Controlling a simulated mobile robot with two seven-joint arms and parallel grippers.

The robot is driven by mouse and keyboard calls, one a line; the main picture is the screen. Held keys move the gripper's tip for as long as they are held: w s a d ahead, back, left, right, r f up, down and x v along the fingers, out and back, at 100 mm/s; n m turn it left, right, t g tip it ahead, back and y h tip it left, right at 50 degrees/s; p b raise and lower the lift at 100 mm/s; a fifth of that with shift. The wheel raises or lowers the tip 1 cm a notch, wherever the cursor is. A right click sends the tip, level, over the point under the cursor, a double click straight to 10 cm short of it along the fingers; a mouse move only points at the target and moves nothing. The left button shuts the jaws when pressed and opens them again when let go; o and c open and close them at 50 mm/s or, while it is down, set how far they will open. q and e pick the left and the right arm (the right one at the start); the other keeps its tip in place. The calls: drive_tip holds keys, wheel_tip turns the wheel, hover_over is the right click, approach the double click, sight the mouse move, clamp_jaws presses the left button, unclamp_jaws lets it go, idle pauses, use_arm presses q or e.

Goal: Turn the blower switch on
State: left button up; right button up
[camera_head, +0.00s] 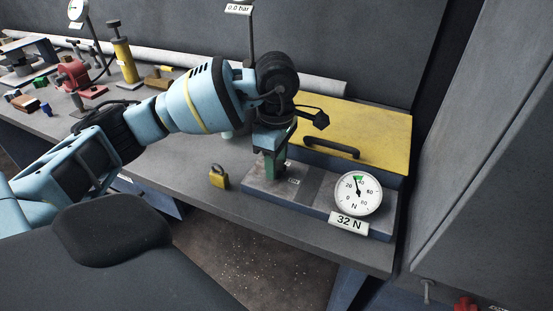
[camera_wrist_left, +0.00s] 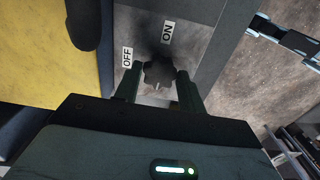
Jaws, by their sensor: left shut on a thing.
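The blower switch is a dark lobed knob (camera_wrist_left: 158,74) on a grey plate, seen in the left wrist view. A white OFF label (camera_wrist_left: 127,57) and a white ON label (camera_wrist_left: 168,32) sit beside it. I cannot tell which label the knob points to. My left gripper (camera_wrist_left: 158,88) has its two green fingers on either side of the knob and is shut on it. In the head view the left gripper (camera_head: 272,168) points down onto the left part of the grey base plate (camera_head: 318,187), and hides the knob there. My right gripper is not in view.
A round dial (camera_head: 358,194) with a "32 N" sign (camera_head: 348,222) stands at the plate's right end. A yellow lid (camera_head: 372,130) with a black handle lies behind. A yellow padlock (camera_head: 219,177) is left of the plate. The bench's front edge is close.

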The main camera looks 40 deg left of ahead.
use_arm(q)
drive_tip(key=o, duration=0.9)
drive_tip(key=shift+o, duration=0.2)
drive_tip(key=shift+r, duration=4)
